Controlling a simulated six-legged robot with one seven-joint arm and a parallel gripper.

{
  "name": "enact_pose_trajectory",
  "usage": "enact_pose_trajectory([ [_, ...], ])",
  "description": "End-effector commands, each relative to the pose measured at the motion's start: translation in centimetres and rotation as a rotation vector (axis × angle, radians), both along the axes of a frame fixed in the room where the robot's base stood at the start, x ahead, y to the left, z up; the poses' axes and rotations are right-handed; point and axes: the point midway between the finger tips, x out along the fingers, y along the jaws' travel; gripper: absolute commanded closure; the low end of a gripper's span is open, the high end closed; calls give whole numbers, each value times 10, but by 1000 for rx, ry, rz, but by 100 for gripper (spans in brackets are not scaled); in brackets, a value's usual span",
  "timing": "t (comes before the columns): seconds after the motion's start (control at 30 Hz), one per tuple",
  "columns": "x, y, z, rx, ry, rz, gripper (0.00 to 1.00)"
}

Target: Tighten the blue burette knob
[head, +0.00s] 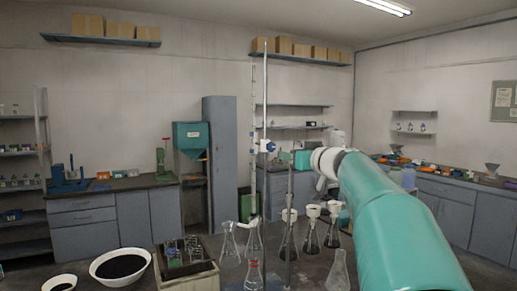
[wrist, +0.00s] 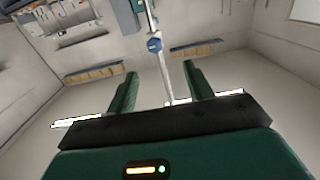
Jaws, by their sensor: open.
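The blue burette knob (head: 267,146) is on a tall thin upright stand rod (head: 265,85) in the middle of the head view. A thin graduated tube (head: 252,120) stands just left of the rod. In the wrist view the blue knob (wrist: 154,44) shows beyond the fingertips, roughly between the two finger lines. In the head view my teal arm reaches in from the lower right, and the fingers cannot be made out there.
Several glass flasks (head: 286,246), some with white funnels, stand around the rod's lower part. A white bowl of dark grains (head: 120,266) and a wooden crate (head: 188,280) are at lower left. Benches and shelves line the walls. The air around the knob looks clear.

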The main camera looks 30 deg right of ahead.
Motion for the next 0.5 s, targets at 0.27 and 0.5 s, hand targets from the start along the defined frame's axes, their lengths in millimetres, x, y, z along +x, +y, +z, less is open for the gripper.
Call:
enact_pose_trajectory([
  [0.27, 11, -17, 4, -4, -18, -23, 48],
  [0.5, 55, -19, 3, -3, -19, -22, 48],
])
